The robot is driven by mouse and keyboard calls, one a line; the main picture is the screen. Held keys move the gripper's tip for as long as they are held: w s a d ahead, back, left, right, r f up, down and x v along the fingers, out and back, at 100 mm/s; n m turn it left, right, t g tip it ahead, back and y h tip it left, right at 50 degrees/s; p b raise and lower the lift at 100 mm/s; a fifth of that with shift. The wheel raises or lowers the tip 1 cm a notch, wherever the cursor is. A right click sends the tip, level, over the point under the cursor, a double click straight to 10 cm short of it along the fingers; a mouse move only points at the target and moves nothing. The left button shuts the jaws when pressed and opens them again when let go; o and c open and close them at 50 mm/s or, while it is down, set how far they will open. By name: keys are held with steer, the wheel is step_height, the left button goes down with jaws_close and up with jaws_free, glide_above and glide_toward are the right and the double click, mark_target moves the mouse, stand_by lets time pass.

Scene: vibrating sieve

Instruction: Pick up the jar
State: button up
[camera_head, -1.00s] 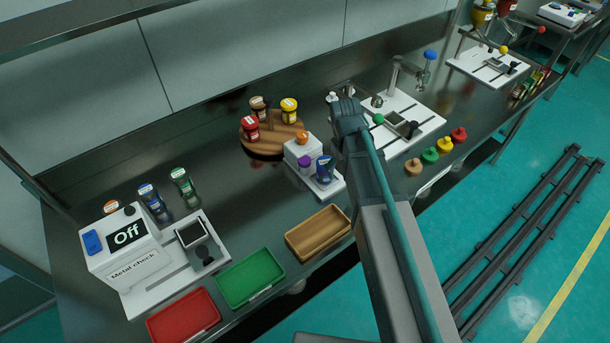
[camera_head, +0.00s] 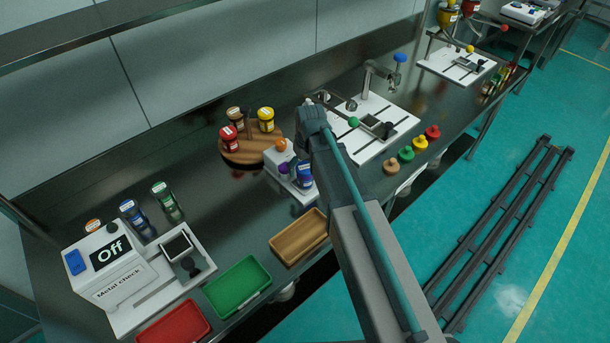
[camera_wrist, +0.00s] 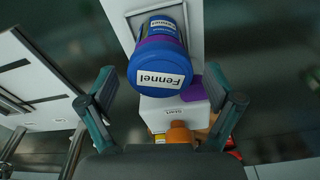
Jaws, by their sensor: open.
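A blue jar (camera_head: 305,175) stands on the low plate of a white device (camera_head: 277,158) with an orange and a purple knob, near the middle of the bench. In the wrist view the jar (camera_wrist: 161,65) is seen from its lid end, labelled "Fennel". My gripper (camera_wrist: 160,75) is open, with one finger on each side of the jar in the picture and visible gaps on both sides. I cannot tell how far the fingertips are from the jar. In the head view my arm hides the gripper.
A round wooden stand (camera_head: 250,152) with several jars is behind left. A wooden tray (camera_head: 299,237), a green tray (camera_head: 237,286) and a red tray (camera_head: 174,325) line the front edge. A "Metal check" device (camera_head: 112,262) is at left. Weights (camera_head: 405,154) lie right of my arm.

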steer(key=shift+f+p, duration=1)
steer(key=shift+f, duration=1.45)
steer(key=c, duration=1.3)
steer(key=shift+r, duration=0.2)
